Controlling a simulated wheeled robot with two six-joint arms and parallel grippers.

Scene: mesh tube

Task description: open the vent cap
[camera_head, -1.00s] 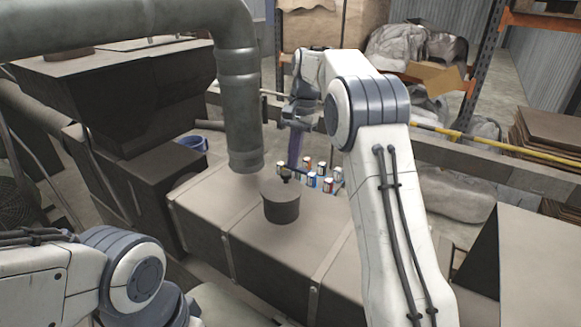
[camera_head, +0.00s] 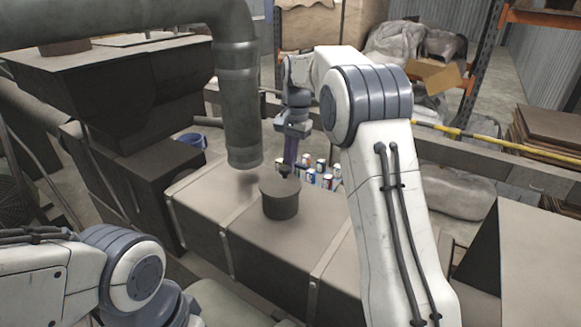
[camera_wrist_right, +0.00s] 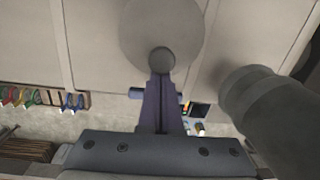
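The vent cap (camera_head: 280,202) is a dark round drum with a flat lid and a small knob (camera_head: 285,170) on top. It sits on a grey-brown duct (camera_head: 255,238). The wrist view shows the lid (camera_wrist_right: 145,25) as a disc from above, with the round knob (camera_wrist_right: 162,60) near its edge. My right gripper (camera_head: 289,163) has its purple fingers pointing down at the knob. In the wrist view its fingertips (camera_wrist_right: 162,76) lie close together right at the knob. Whether they grip it is unclear. My left arm shows at lower left, but its gripper is out of view.
A thick vertical pipe (camera_head: 240,110) hangs just left of the cap and shows at right in the wrist view (camera_wrist_right: 275,110). Several small cans (camera_head: 318,176) stand behind the cap. A blue ring-like object (camera_head: 192,140) lies farther left. The duct top in front is clear.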

